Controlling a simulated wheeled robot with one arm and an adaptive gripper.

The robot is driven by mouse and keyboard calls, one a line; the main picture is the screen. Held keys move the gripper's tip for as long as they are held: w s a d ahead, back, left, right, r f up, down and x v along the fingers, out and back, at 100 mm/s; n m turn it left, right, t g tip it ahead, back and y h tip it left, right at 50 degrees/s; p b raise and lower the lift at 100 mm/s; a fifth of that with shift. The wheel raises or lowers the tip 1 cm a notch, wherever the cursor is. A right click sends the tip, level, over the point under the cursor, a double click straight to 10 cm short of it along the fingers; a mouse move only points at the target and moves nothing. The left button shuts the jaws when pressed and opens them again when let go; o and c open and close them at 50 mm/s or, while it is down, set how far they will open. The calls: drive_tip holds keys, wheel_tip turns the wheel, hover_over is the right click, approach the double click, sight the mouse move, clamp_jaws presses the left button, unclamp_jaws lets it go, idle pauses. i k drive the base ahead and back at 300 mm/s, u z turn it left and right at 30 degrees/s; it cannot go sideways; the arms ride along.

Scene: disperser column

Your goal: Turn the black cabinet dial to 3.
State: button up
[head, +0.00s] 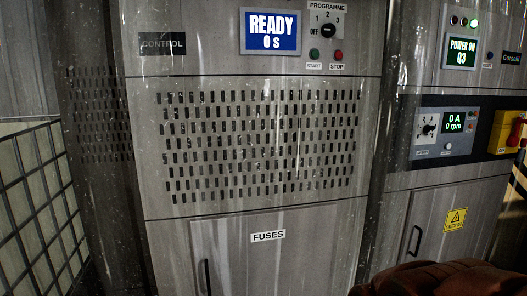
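The black dial (328,31) sits on the PROGRAMME plate (327,12) at the top of the control cabinet in the head view. OFF is marked at its left and 1, 2 and 3 around its top. Its grip lies roughly level, seemingly toward OFF; the pointer is too small to be sure. The blue display (271,31) left of it reads READY 0 s. My gripper is not in view, and nothing visible touches the dial.
Green START (314,54) and red STOP (337,54) buttons sit just below the dial. A second cabinet at right has another black knob (429,130) and a red-and-yellow switch (514,132). A reddish-brown rounded thing (445,279) fills the bottom right; a wire mesh (42,210) stands left.

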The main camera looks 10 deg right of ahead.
sight(328, 31)
drive_tip(key=u, duration=0.05)
drive_tip(key=k, duration=0.5)
drive_tip(key=z, duration=0.55)
drive_tip(key=i, duration=0.75)
drive_tip(key=u, duration=0.55)
drive_tip(key=i, duration=0.8)
drive_tip(key=u, duration=0.7)
